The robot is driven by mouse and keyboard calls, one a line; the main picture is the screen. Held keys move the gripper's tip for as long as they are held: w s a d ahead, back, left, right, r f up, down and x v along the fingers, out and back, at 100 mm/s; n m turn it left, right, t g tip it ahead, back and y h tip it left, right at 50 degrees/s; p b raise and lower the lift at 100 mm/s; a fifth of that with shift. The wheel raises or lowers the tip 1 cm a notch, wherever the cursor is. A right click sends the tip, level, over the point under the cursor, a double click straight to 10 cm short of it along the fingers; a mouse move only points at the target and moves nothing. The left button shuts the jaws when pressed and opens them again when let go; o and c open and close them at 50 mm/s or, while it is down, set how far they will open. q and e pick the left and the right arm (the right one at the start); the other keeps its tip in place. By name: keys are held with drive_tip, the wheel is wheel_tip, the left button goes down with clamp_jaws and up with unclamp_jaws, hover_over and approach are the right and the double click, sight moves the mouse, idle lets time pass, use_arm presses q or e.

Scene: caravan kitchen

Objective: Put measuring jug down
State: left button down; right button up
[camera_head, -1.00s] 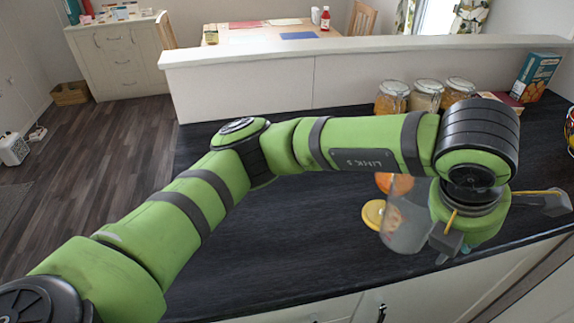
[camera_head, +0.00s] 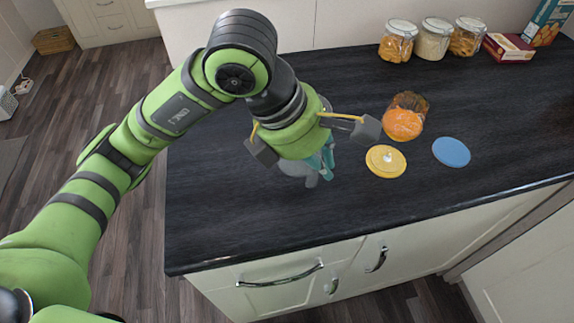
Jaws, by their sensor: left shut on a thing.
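My left gripper (camera_head: 313,145) hangs over the dark worktop (camera_head: 240,215), pointing down, with its grey finger parts on either side of its green body. It is shut on the measuring jug (camera_head: 292,168), a clear, greyish vessel mostly hidden beneath the gripper. A small teal part shows beside the jug under the gripper; I cannot tell what it belongs to. Whether the jug's base touches the worktop is hidden. My right gripper is not in view.
Right of the gripper stand a clear container with orange contents (camera_head: 404,122), a yellow lid (camera_head: 386,162) and a blue lid (camera_head: 451,152). Several filled jars (camera_head: 434,42) and a red box (camera_head: 508,47) are at the back. The worktop's front left is bare.

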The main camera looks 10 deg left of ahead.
sight(301, 169)
use_arm(q)
drive_tip(key=a+f, duration=0.1)
drive_tip(key=w+a+f, duration=0.1)
drive_tip(key=a, duration=0.1)
drive_tip(key=w+a+f+p, duration=0.1)
drive_tip(key=shift+a, duration=0.4)
wheel_tip(301, 169, down, 4)
drive_tip(key=shift+f+p, duration=0.1)
drive_tip(key=shift+p, duration=0.45)
drive_tip(key=c, duration=1.7)
unclamp_jaws()
drive_tip(key=shift+f, duration=0.15)
drive_tip(key=o, duration=0.5)
drive_tip(key=shift+c, duration=0.2)
